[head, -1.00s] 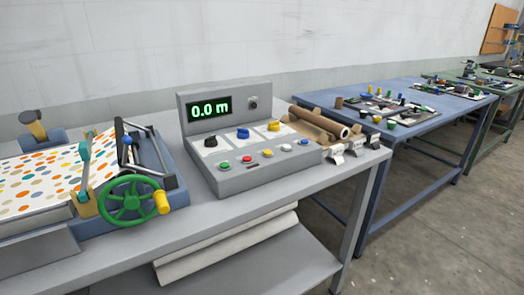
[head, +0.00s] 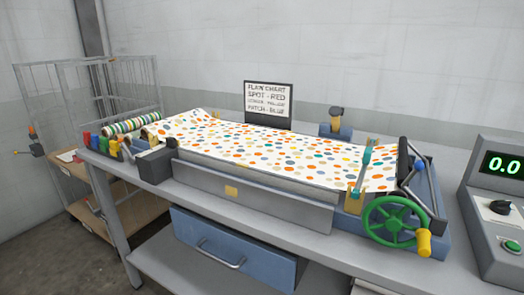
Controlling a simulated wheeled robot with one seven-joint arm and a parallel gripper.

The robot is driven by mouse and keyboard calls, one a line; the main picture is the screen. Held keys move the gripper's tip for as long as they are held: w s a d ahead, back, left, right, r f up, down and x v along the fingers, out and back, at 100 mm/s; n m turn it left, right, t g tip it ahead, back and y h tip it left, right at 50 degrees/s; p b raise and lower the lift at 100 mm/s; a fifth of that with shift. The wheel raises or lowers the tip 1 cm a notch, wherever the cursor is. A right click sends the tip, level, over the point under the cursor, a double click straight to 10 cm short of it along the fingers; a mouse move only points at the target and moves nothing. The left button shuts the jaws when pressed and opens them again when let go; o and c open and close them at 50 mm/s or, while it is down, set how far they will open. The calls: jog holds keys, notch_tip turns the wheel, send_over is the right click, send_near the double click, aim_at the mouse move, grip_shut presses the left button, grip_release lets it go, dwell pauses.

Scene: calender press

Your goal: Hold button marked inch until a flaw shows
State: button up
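The control box (head: 490,190) is at the right edge of the head view, cut off by the frame. Its green display (head: 502,164) reads 0.0. A black knob (head: 498,207) and a green button (head: 512,245) show on it; the rest of its buttons are out of view, and no inch marking can be read. The calender press carries a white web with coloured dots (head: 270,148) across its bed. A flaw chart (head: 269,101) stands behind it, listing spot as red and patch as blue; its middle line is hard to read. My gripper is not in view.
A green handwheel (head: 395,221) with a yellow handle stands at the press's front right. Several coloured pieces (head: 105,142) sit at its left end. A blue drawer (head: 232,250) is below the bench. A wire cage trolley (head: 70,110) stands at the left.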

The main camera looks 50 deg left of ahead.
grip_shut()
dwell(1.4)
